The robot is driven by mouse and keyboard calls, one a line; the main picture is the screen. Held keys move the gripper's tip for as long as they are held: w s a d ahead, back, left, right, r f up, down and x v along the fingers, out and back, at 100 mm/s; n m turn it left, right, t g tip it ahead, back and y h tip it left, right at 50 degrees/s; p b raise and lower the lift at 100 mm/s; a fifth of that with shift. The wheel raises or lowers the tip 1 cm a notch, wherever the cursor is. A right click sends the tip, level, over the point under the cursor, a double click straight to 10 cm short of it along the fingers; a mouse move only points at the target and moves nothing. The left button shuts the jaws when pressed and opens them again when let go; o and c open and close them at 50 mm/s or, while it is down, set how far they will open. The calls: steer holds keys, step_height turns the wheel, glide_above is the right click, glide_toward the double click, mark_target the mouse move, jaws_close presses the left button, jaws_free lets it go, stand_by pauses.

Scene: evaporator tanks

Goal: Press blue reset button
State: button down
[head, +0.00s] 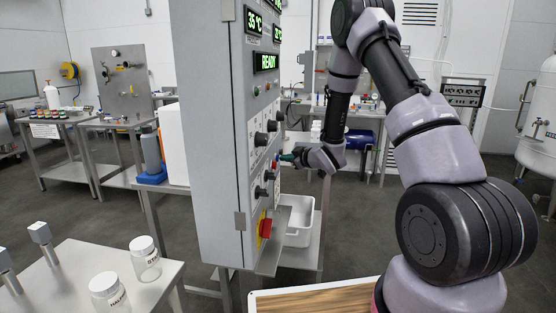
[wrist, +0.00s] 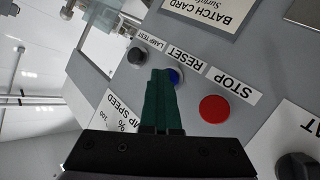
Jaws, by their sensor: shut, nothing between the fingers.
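The blue reset button (wrist: 175,76) shows in the wrist view under the RESET label (wrist: 185,60), partly hidden behind my fingertips. In the head view it sits on the control panel's face (head: 262,120), at the panel side where my arm reaches in. My gripper (wrist: 161,73) has green fingers shut together with nothing between them. Its tips overlap the left part of the blue button in the wrist view; I cannot tell whether they touch it. In the head view my gripper (head: 286,157) is right at the panel face.
A red STOP button (wrist: 214,109) is beside the blue one. A dark lamp-test button (wrist: 137,56) is on the other side. Black knobs (head: 262,139) and a red emergency knob (head: 265,228) stick out of the panel. A white bin (head: 300,236) stands behind the panel's lower part.

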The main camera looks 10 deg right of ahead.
steer(key=d, duration=0.2)
steer(key=s+d, duration=0.1)
steer(key=d, duration=0.2)
steer(key=shift+s+d, duration=0.35)
steer(key=shift+s, duration=0.05)
stand_by(0.3)
steer(key=d+r+m+h, duration=0.4)
steer(key=d+r, duration=0.1)
steer(key=r, duration=0.6)
steer(key=s+d+r+m+g+h, duration=0.25)
steer(key=s+r+m, duration=0.25)
steer(key=s+r, duration=0.55)
steer(key=s+a+r+m+g+y, duration=0.1)
steer(key=s+a+r+m, duration=0.1)
steer(key=s, duration=1.2)
steer(key=s+a+r+m+g, duration=0.2)
steer(key=s+r+m, duration=0.2)
steer(key=s, duration=1)
steer(key=shift+r+y, duration=0.35)
steer(key=shift+r, duration=0.05)
